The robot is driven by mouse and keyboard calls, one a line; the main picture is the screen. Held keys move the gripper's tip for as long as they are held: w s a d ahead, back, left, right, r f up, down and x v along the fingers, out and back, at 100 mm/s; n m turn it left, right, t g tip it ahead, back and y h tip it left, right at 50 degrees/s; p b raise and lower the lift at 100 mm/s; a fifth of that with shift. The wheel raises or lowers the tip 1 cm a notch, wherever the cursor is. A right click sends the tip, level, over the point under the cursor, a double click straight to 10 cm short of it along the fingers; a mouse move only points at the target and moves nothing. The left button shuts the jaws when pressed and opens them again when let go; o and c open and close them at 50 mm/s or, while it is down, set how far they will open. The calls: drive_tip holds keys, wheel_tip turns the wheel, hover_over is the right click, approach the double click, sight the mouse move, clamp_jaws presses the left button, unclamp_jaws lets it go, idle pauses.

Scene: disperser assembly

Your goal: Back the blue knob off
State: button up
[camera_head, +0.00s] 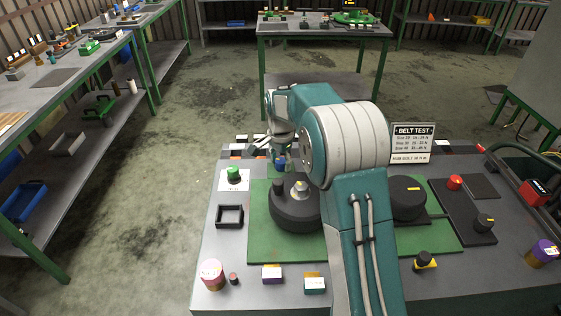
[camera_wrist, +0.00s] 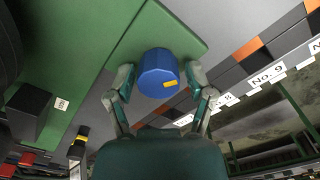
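The blue knob (camera_wrist: 158,74) has a faceted side and a small yellow mark on its face. In the wrist view it sits at the edge of the green plate (camera_wrist: 190,25). My gripper (camera_wrist: 160,78) has one finger on each side of the knob, very close to it. I cannot tell whether both fingers touch it. In the head view a bit of the blue knob (camera_head: 281,164) shows under my gripper (camera_head: 281,156), behind the round black drum (camera_head: 292,212). The knob's base and thread are hidden.
The black drum with its dark post stands near the knob. A green knob (camera_head: 234,175) is to the left, beside a black square frame (camera_head: 230,216). A BELT TEST sign (camera_head: 412,142) stands right of my arm. Labelled bins (camera_wrist: 265,75) line the table's far edge.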

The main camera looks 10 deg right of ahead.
drive_tip(key=c, duration=0.5)
drive_tip(key=shift+n, duration=0.4)
drive_tip(key=n, duration=0.3)
drive_tip(key=shift+n, duration=0.4)
drive_tip(key=n, duration=1.6)
drive_tip(key=shift+n, duration=0.7)
